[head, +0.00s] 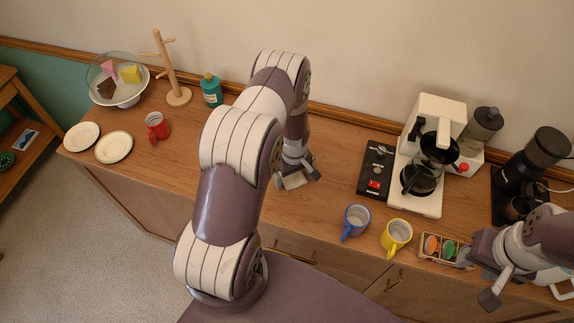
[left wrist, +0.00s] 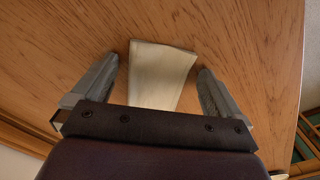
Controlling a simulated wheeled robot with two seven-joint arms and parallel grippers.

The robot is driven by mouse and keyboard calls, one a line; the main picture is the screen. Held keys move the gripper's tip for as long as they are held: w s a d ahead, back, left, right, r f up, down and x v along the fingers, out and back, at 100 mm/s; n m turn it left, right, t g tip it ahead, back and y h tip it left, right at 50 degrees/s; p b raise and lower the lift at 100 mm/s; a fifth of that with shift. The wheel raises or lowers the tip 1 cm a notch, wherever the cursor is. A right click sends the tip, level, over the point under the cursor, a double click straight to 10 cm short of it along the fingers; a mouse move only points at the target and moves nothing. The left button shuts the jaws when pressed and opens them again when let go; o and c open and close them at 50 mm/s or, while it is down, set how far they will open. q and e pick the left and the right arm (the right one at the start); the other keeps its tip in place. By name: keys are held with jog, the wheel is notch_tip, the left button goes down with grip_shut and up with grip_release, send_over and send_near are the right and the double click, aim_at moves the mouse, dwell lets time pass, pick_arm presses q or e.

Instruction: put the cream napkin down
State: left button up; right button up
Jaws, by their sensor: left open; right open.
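The cream napkin (left wrist: 158,72) lies on the wooden counter between the spread fingers of my left gripper (left wrist: 158,88) in the left wrist view. A gap shows between the napkin and each finger. In the head view the napkin (head: 294,181) is a small pale patch under my left gripper (head: 297,177), partly hidden by it. My left gripper is open, low at the counter. My right gripper (head: 484,282) is open and empty at the right, near the counter's front edge.
On the counter (head: 225,150), a blue mug (head: 356,221), a yellow mug (head: 396,236), a black control panel (head: 375,170) and a coffee machine (head: 430,150) stand right of the napkin. A red mug (head: 157,127) and plates (head: 114,147) are left. Bare counter surrounds the napkin.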

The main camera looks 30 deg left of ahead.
pick_arm(q)
jog(key=c, duration=1.1)
